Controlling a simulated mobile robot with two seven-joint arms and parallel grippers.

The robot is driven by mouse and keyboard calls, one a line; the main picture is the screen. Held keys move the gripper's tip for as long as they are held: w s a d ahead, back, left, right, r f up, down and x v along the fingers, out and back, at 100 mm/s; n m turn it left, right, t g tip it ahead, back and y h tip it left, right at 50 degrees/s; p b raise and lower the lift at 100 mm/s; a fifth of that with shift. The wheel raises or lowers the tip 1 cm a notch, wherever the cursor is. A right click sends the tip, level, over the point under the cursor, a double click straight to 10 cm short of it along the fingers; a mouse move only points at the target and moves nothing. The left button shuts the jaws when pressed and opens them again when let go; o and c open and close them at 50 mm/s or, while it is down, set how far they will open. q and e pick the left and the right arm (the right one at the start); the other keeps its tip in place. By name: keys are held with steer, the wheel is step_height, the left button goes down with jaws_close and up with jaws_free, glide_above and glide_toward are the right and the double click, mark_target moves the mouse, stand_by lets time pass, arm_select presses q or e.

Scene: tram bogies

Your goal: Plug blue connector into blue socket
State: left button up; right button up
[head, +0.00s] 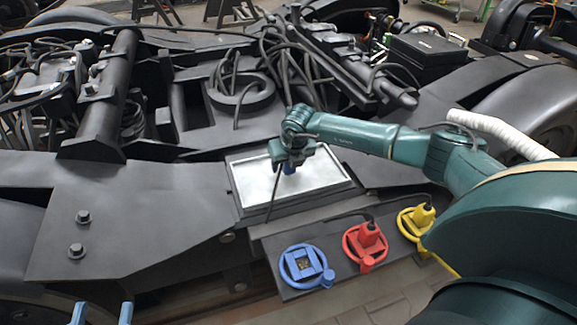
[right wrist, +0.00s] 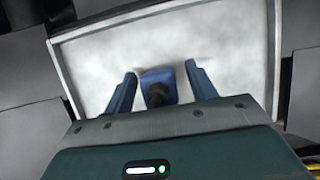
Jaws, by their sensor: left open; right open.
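The blue connector (right wrist: 158,78) is in the light grey tray (head: 335,190), with its dark cable end toward my wrist camera. In the head view the connector (head: 289,168) is mostly hidden by my right gripper (head: 290,156). My right gripper is open, its two fingers on either side of the connector with gaps visible in the right wrist view (right wrist: 160,69). The blue socket (head: 303,265) is a blue ring with a square middle and a side knob on the dark plate; it is empty. My left gripper (head: 101,312) is open and empty at the bottom left edge.
A red connector (head: 369,236) sits in the red socket (head: 352,250), and a yellow connector (head: 424,213) in the yellow socket (head: 405,226), right of the blue socket. A dark cable (head: 274,196) crosses the tray's front edge. Black bogie frame parts surround the tray.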

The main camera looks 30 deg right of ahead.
steer(key=c, duration=1)
steer(key=shift+r, duration=0.1)
steer(key=shift+r, duration=0.3)
arm_select(q)
steer(key=a+y+p, duration=0.1)
steer(key=p, duration=0.2)
steer(key=shift+w+n+g, duration=0.1)
steer(key=shift+n+g, duration=0.2)
steer(key=shift+g, duration=0.1)
arm_select(e)
step_height(320, 180, up, 9)
steer(key=shift+r, duration=0.2)
